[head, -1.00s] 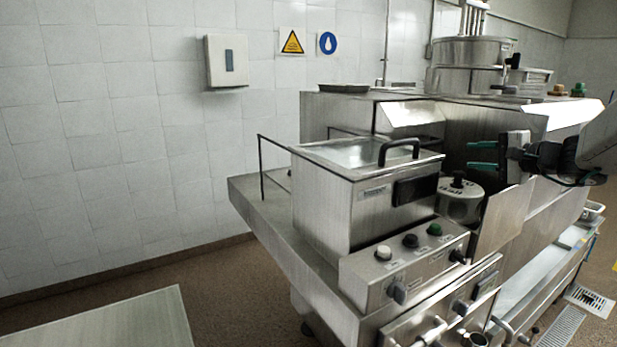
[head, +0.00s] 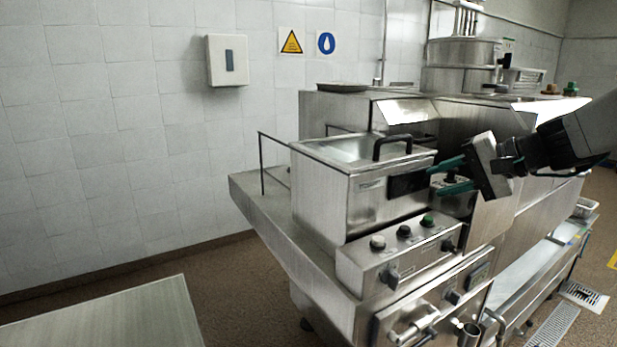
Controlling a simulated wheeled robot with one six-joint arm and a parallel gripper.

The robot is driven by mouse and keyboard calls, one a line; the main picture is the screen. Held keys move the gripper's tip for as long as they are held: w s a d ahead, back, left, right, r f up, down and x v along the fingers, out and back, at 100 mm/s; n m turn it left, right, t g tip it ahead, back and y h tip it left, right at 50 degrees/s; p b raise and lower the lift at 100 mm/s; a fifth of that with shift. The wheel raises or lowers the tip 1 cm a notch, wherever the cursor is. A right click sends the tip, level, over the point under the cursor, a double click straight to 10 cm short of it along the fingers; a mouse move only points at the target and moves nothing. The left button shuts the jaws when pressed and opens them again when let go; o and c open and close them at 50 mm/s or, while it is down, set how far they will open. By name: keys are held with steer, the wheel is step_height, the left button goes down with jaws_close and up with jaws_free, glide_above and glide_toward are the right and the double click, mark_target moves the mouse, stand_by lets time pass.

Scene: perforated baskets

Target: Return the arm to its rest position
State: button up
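My gripper (head: 446,177) is at the right of the head view, with its two green-tipped fingers pointing left. The fingers are apart with nothing seen between them, so it is open and empty. It is in front of the right end of the steel fryer (head: 325,205), close to the dark panel on the fryer's face. I cannot tell whether it touches the fryer. My arm reaches in from the right edge. The gripper hides part of a round steel item (head: 452,200) behind it.
Below the fryer is a control panel (head: 400,250) with knobs and a tap-like handle (head: 415,325). A black basket handle (head: 405,143) rises above the fryer. A steel table (head: 110,318) stands at the lower left. The floor (head: 235,275) between table and fryer is clear.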

steer(key=s+a+f+n+g+h, duration=0.25)
steer(key=s+a, duration=0.25)
steer(key=s, duration=0.5)
steer(key=s+d+f+n+g+h, duration=0.2)
steer(key=s+f+h, duration=0.1)
steer(key=s, duration=0.7)
steer(key=s+d+f+n+g+h, duration=0.1)
steer(key=s+d+f+n+h, duration=0.1)
steer(key=s, duration=0.8)
step_height(320, 180, down, 2)
steer(key=shift+s+d+f+g+h, duration=0.25)
steer(key=shift+d+g+h, duration=0.1)
steer(key=shift+h, duration=0.5)
